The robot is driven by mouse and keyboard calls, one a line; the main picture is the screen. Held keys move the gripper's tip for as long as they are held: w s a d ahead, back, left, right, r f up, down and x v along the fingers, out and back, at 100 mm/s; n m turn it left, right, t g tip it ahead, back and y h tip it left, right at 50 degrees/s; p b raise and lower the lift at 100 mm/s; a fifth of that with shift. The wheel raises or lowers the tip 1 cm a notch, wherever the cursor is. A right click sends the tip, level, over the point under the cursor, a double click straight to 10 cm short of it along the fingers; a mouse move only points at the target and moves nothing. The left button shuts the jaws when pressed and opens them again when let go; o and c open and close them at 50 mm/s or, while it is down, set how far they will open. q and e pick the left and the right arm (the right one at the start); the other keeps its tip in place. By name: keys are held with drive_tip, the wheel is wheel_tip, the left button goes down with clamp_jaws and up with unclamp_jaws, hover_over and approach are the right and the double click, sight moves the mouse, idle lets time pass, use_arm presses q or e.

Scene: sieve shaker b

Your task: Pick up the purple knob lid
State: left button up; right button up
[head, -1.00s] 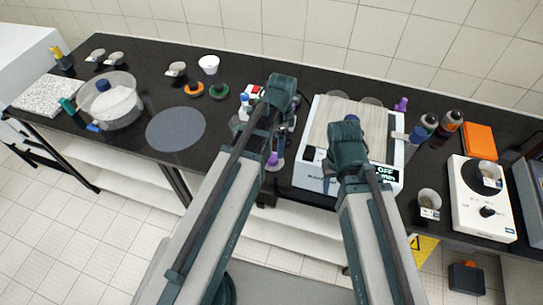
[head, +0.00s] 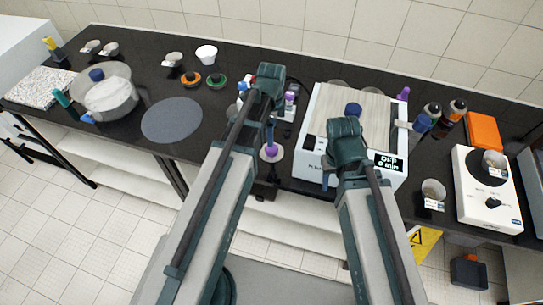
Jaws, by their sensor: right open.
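The purple knob lid (head: 270,151) is a pale disc with a purple knob. It lies on the black bench near its front edge, just right of my left forearm. My left arm rises past it, and its gripper is mostly hidden, so I cannot tell its jaws. My right gripper (head: 328,173) is open and shows only in part, low in front of the white shaker, beside my right arm. It is to the right of the lid and apart from it.
The white shaker (head: 313,140) stands right of the lid, with an OFF display. Small bottles (head: 290,98) stand behind the lid. A dark grey round mat (head: 172,120) and a clear bowl (head: 125,110) are at left.

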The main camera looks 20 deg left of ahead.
use_arm(q)
drive_tip(key=shift+f+b, duration=1.15)
drive_tip(key=shift+f, duration=0.5)
use_arm(e)
drive_tip(key=shift+f, duration=1.7)
use_arm(q)
drive_tip(key=shift+f, duration=0.1)
wheel_tip(320, 180, down, 5)
drive_tip(key=b, duration=0.5)
drive_tip(key=shift+f, duration=0.1)
use_arm(e)
wheel_tip(320, 180, down, 5)
drive_tip(key=shift+f, duration=0.15)
use_arm(q)
drive_tip(key=c, duration=1.4)
drive_tip(key=shift+c, duration=0.2)
drive_tip(key=shift+r, duration=0.2)
use_arm(e)
drive_tip(key=shift+r, duration=0.2)
use_arm(q)
wheel_tip(320, 180, up, 10)
drive_tip(key=p, duration=1)
use_arm(e)
wheel_tip(320, 180, up, 10)
